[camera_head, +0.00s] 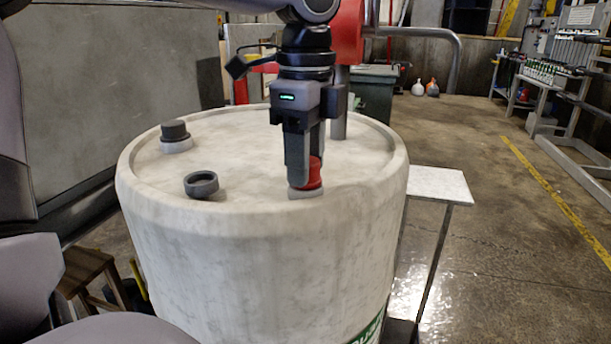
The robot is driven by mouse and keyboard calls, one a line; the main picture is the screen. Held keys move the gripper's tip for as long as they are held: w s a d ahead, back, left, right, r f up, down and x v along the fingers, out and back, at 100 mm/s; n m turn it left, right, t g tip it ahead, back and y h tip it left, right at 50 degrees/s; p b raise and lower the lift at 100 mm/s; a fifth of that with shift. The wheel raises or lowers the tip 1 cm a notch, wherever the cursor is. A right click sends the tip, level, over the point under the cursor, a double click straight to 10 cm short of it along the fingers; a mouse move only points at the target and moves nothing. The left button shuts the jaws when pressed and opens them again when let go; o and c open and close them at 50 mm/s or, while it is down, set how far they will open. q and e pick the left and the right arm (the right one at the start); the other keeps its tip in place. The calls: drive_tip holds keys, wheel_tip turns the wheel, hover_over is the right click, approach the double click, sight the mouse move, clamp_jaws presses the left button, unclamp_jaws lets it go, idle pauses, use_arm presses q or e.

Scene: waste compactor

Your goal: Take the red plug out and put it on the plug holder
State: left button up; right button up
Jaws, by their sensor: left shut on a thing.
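The red plug (315,174) is upright at the near right part of the top of a pale drum (255,240). It sits on or just over a light round collar (305,194); I cannot tell whether it is seated in it. My left gripper (304,168) points straight down and is shut on the red plug, and a finger hides part of it. A dark round cup (201,185) with a hollow top stands on the drum left of the plug; it may be the plug holder. My right gripper is not in view.
A dark cap (174,131) on a pale collar stands at the drum's back left. A raised rim (398,165) runs around the drum top. A small pale table (438,186) stands right of the drum. A grey post (339,115) rises behind the gripper. The floor at right is open.

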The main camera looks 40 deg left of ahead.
use_arm(q)
drive_tip(key=n, duration=0.4)
drive_tip(key=o, duration=1.3)
drive_tip(key=shift+c, duration=0.2)
drive_tip(key=shift+c, duration=0.4)
